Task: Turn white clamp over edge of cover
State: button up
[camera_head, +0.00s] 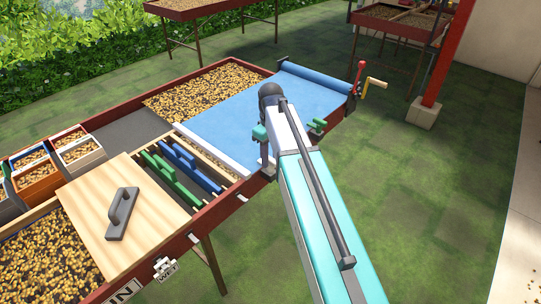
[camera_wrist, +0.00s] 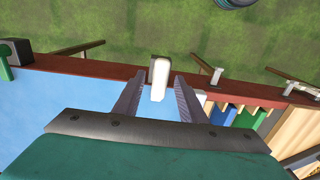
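The blue cover (camera_head: 225,120) lies over part of the bean bed, and its near edge runs along the red-brown rail. My gripper (camera_wrist: 158,88) is open, its two grey fingers on either side of a white clamp (camera_wrist: 160,74) with gaps showing. The clamp sits at the rail, and its lower end overlaps the blue cover (camera_wrist: 75,105) in the wrist view. I cannot tell whether that end presses on the cover. In the head view my gripper (camera_head: 265,158) is low at the near rail, and I cannot make out this clamp there.
More white clamps (camera_wrist: 217,76) sit along the rail, to the right in the wrist view. A green clamp (camera_head: 317,125) is on the rail beyond my arm. Blue and green dividers (camera_head: 177,165) and a wooden board (camera_head: 90,200) lie to the left. Grass (camera_head: 430,180) is open at right.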

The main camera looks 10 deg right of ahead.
jog(key=shift+c, duration=0.3)
grip_shut()
jog(key=shift+m, duration=0.3)
jog(key=m, duration=0.4)
jog(key=shift+p, duration=0.4)
jog(key=m, duration=0.4)
jog(key=m+p, duration=0.1)
jog(key=m, duration=0.3)
jog(key=shift+m, duration=0.4)
jog(key=m, duration=0.4)
jog(key=shift+w+m, duration=0.1)
jog(key=shift+m, duration=0.2)
